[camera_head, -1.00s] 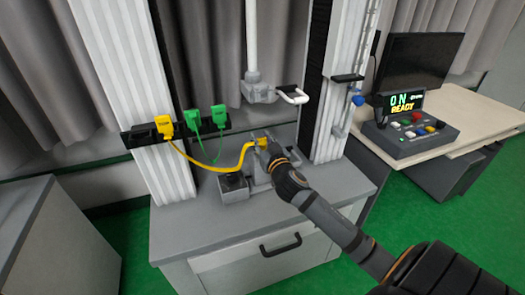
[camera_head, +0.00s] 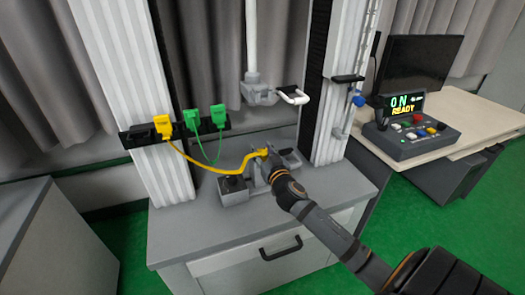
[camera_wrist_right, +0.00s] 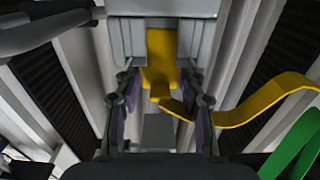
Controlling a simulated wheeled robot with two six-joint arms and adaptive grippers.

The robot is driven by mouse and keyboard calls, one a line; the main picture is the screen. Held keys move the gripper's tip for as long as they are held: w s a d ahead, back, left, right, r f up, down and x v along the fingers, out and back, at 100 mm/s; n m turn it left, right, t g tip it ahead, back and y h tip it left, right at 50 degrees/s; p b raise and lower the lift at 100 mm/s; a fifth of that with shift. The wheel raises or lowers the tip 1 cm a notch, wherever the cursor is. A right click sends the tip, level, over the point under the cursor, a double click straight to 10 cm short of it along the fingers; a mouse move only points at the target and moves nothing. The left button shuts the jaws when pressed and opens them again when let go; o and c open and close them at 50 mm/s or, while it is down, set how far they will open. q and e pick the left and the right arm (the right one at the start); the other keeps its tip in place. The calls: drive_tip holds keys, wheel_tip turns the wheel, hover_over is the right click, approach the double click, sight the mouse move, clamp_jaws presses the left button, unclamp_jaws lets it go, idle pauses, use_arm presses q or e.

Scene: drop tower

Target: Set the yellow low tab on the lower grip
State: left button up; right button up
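The yellow low tab (camera_head: 264,152) is at the lower grip (camera_head: 289,158) on the cabinet top; its lower part is hidden by my right gripper in the head view. In the right wrist view the tab (camera_wrist_right: 160,58) sits between the two grey sides of the grip (camera_wrist_right: 196,40). My right gripper (camera_wrist_right: 160,82) has its fingers on either side of the tab, with a gap showing on both sides, so it looks open. A yellow cable (camera_head: 215,170) runs from the tab to a yellow plug (camera_head: 163,127) in the black holder. My left gripper is not in view.
Two green plugs (camera_head: 219,116) with a green cable sit in the black holder (camera_head: 138,137). The upper grip (camera_head: 260,92) hangs above, with a white handle (camera_head: 295,97). White columns flank the grips. A control box (camera_head: 412,135) reading ON READY stands on the right desk.

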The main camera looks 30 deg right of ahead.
drive_tip(key=shift+o, duration=0.8)
drive_tip(key=shift+r, duration=0.25)
drive_tip(key=v, duration=0.3)
drive_tip(key=shift+f, duration=0.25)
drive_tip(key=p, duration=0.1)
approach(263, 151)
drive_tip(key=shift+v, duration=0.75)
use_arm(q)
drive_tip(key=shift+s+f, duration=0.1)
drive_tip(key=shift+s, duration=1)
use_arm(e)
drive_tip(key=shift+r, duration=0.1)
